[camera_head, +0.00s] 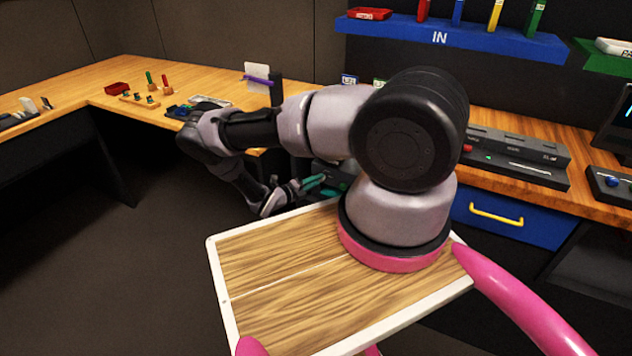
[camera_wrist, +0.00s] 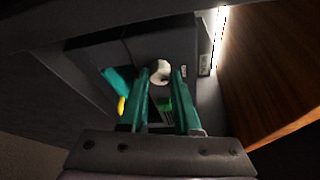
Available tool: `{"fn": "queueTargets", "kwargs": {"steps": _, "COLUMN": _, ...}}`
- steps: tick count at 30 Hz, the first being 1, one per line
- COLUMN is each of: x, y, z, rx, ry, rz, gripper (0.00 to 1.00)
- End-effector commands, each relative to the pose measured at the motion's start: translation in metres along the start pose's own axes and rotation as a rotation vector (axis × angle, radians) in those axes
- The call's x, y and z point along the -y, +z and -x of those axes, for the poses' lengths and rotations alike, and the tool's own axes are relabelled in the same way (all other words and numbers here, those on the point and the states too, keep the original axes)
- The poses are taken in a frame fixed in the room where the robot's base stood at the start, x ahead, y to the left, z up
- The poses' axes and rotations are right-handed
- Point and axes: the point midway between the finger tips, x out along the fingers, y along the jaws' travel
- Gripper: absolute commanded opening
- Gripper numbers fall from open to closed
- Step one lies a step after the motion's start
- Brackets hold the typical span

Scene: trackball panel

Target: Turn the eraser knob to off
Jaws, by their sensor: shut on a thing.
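My gripper (camera_wrist: 160,80) has its two teal fingers on either side of a pale round knob (camera_wrist: 160,71), shut on it. This knob stands out from a dark panel (camera_wrist: 195,45) and appears to be the eraser knob; its marking is too small to read. In the head view my gripper (camera_head: 312,184) is low, beside and below the edge of the wooden worktop. The knob cannot be made out in that view, and its pointer direction is unclear.
A bright light strip (camera_wrist: 219,40) and a wooden surface (camera_wrist: 275,70) lie to the right. A blue drawer (camera_head: 510,218) is right of my arm.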

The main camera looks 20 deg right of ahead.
Motion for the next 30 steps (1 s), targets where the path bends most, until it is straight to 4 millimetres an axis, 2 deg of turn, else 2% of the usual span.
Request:
{"fn": "queueTargets", "kwargs": {"steps": 18, "x": -0.0015, "y": -0.0007, "z": 0.0009, "rx": 0.000, "ry": -0.015, "rz": 0.045, "gripper": 0.00}}
{"fn": "queueTargets", "kwargs": {"steps": 19, "x": -0.0015, "y": -0.0007, "z": 0.0009, "rx": 0.000, "ry": -0.015, "rz": 0.045, "gripper": 0.39}}
{"fn": "queueTargets", "kwargs": {"steps": 21, "x": -0.0013, "y": -0.0006, "z": 0.0008, "rx": 0.000, "ry": -0.016, "rz": 0.044, "gripper": 0.61}}
{"fn": "queueTargets", "kwargs": {"steps": 30, "x": -0.0008, "y": -0.0002, "z": 0.0010, "rx": 0.001, "ry": -0.017, "rz": 0.043, "gripper": 0.61}}
